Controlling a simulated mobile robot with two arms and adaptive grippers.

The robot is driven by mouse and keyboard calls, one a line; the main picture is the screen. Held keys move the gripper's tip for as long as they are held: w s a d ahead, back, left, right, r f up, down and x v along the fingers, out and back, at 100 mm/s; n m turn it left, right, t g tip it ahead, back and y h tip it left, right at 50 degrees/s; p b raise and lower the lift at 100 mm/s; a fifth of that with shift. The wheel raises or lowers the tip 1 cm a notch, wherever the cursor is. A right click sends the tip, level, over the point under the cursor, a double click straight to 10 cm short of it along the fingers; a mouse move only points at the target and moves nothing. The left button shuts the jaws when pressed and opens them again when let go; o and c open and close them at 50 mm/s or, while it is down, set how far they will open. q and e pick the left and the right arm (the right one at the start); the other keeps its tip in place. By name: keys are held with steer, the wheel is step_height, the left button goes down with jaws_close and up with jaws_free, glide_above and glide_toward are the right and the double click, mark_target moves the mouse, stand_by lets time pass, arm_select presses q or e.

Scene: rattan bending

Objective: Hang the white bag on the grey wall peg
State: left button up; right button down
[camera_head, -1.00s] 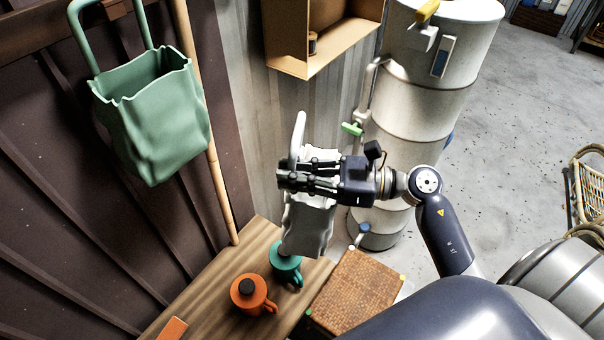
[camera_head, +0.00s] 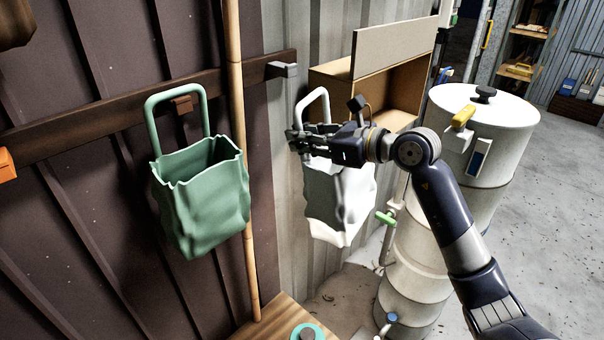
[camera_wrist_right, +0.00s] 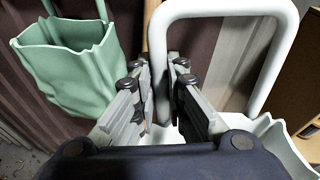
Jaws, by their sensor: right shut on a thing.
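The white bag (camera_head: 338,205) hangs from my right gripper (camera_head: 296,140), clear of the bench. My right gripper is shut on one side of the bag's looped handle; in the right wrist view the handle (camera_wrist_right: 228,8) rises between the fingers (camera_wrist_right: 163,95). The handle's top (camera_head: 313,92) is free and stands above the fingers. The grey wall peg (camera_head: 282,69) sticks out at the right end of the dark wooden rail, above and slightly left of the handle's top in the head view. Nothing hangs on it. My left gripper is not in view.
A green bag (camera_head: 205,200) hangs on a brown peg (camera_head: 181,104) left of a bamboo pole (camera_head: 242,160). An orange peg (camera_head: 5,165) is at far left. A cardboard box (camera_head: 385,88) and a white tank (camera_head: 480,125) stand right of the bag.

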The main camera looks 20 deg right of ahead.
mark_target(312, 98)
steer(key=w+r, duration=0.1)
steer(key=r, duration=0.1)
steer(key=w+d+r+m+h, duration=0.1)
steer(key=r, duration=0.1)
steer(key=w+d+r+h, duration=0.1)
steer(key=r, duration=0.1)
steer(key=shift+d+r+m+t+p, duration=0.25)
steer(key=shift+r+m+t+p, duration=0.05)
steer(key=shift+r+t, duration=0.1)
steer(key=shift+w+r, duration=0.15)
steer(key=shift+w, duration=0.05)
steer(key=p+x, duration=0.1)
steer(key=x, duration=1)
steer(key=shift+r, duration=0.35)
steer(key=c, duration=1.5)
jaws_free()
steer(key=shift+c, duration=0.2)
